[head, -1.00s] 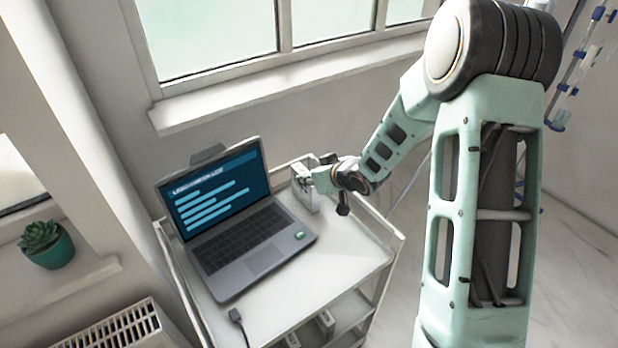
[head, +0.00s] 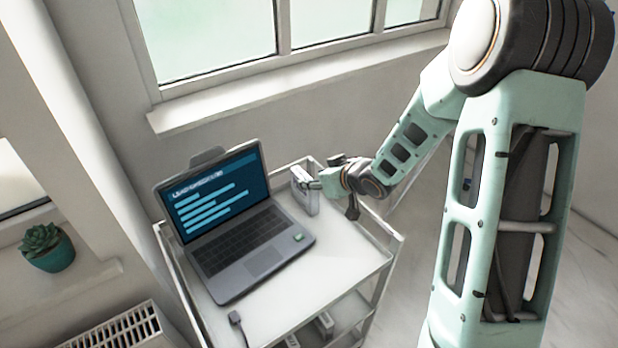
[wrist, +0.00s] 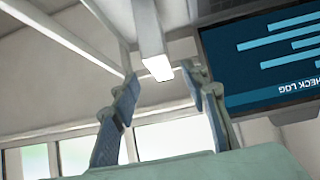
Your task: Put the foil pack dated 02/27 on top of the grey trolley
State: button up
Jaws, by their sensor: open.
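The trolley (head: 335,268) is light grey, with a raised rail and a lower shelf. My gripper (head: 312,185) is open at its back right corner, beside an upright pale box-like thing (head: 311,204). In the wrist view a pale block (wrist: 149,38) shows beyond and between the open fingers (wrist: 162,82); I cannot tell whether they touch it. No date 02/27 is readable anywhere, and I cannot make out which thing is the foil pack.
An open laptop (head: 243,248) takes up the left of the trolley top, with a small green item (head: 299,237) on its right corner. A dark plug-like piece (head: 235,318) lies at the front. The front right of the top is clear. Pale boxes (head: 325,322) sit below.

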jog(key=p+v, duration=0.1)
jog(key=v, duration=0.6)
jog(key=shift+s+r+p, duration=0.2)
jog(key=shift+p, duration=0.1)
jog(key=shift+d, duration=0.15)
